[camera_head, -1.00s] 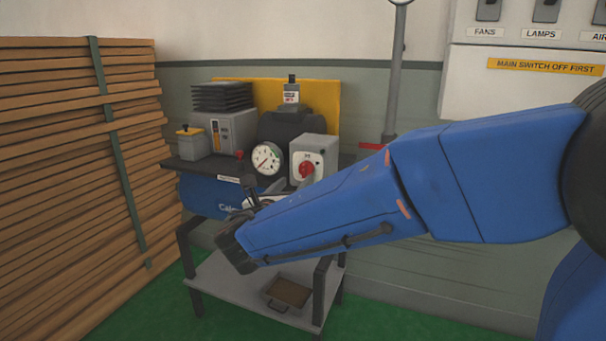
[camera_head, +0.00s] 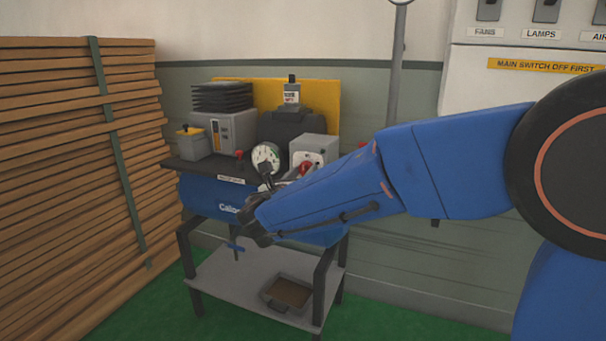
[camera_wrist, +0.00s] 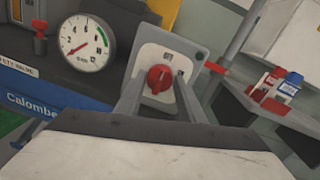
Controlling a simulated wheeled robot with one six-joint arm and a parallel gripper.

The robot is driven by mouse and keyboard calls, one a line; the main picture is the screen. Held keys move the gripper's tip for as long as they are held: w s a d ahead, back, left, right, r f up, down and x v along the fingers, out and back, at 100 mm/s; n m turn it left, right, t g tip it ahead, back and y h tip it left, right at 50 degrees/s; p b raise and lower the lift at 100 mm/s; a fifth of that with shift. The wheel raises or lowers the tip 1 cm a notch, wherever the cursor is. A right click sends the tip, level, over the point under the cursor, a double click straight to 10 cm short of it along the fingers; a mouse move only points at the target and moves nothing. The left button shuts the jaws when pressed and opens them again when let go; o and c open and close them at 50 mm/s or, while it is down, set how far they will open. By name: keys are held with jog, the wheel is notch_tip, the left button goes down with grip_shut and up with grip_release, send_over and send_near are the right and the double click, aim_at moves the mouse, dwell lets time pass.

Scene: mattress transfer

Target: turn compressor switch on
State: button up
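The compressor switch is a red rotary knob (camera_wrist: 160,79) on a pale plate on a grey box; it also shows in the head view (camera_head: 305,168), partly covered by my arm. The blue compressor tank (camera_head: 215,203) lies under the dark top. The white pressure gauge (camera_wrist: 90,45) stands left of the switch box, its red needle pointing to the lower left.
A red safety valve (camera_wrist: 40,38) sits left of the gauge. Stacked planks (camera_head: 70,160) stand at the left. A brown tray (camera_head: 288,291) lies on the lower shelf. A vertical pipe (camera_head: 398,70) rises behind my arm.

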jog(key=c, duration=0.5)
jog(key=shift+m, duration=0.3)
jog(key=m, duration=0.5)
jog(key=shift+f+m, duration=0.1)
jog(key=shift+m, duration=0.3)
jog(key=m, duration=0.5)
jog(key=shift+a+m+h, duration=0.1)
jog(key=shift+m+h, duration=0.3)
jog(key=o, duration=1.1)
